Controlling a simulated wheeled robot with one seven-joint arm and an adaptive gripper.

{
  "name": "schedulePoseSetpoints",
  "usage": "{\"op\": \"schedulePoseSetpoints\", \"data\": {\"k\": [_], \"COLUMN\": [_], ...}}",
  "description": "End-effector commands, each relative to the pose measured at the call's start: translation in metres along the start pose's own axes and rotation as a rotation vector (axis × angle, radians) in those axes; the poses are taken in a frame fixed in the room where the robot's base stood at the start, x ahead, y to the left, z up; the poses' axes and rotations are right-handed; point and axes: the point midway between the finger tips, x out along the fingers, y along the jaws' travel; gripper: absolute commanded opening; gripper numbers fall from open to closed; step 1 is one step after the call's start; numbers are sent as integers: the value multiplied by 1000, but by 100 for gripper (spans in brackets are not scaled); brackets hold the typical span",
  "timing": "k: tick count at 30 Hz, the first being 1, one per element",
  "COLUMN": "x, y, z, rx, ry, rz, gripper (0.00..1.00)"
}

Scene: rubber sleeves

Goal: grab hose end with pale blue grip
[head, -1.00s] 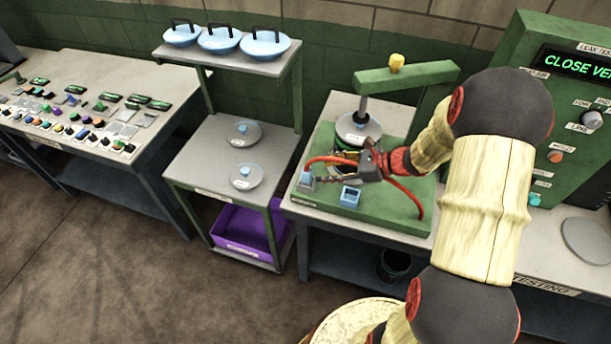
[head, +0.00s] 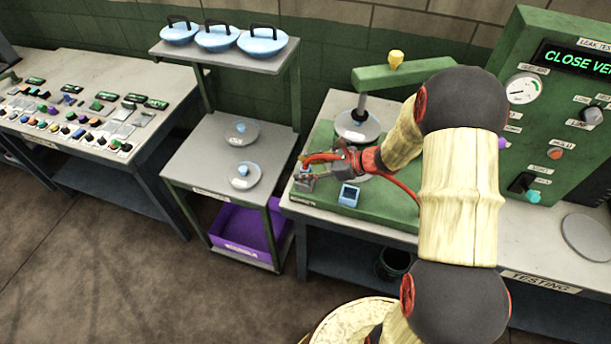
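A red hose (head: 409,190) loops over the green test bench (head: 385,208) at the right. Its left end reaches a small grey block (head: 304,184), where a small pale blue part (head: 304,168), seemingly the grip, shows. My gripper (head: 308,171) is low over the bench, pointing left, with its fingertips at or very near that hose end. The fingers are small and overlap the hose and block, so I cannot tell whether they touch the grip or how far apart they are.
A pale blue square holder (head: 349,195) stands on the bench just right of the grey block. A round plate (head: 358,126) sits under the green press arm (head: 400,73) behind my gripper. A grey shelf stand (head: 215,150) is to the left, with a purple bin (head: 240,228) below.

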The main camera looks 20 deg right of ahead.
Motion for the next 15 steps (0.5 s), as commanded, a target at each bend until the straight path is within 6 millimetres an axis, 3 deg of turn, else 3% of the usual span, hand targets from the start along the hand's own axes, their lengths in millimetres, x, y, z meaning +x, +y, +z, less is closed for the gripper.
{"op": "schedulePoseSetpoints", "data": {"k": [15], "x": [0], "y": [0], "z": [0], "rx": [0], "ry": [0], "rz": [0], "gripper": [12]}}
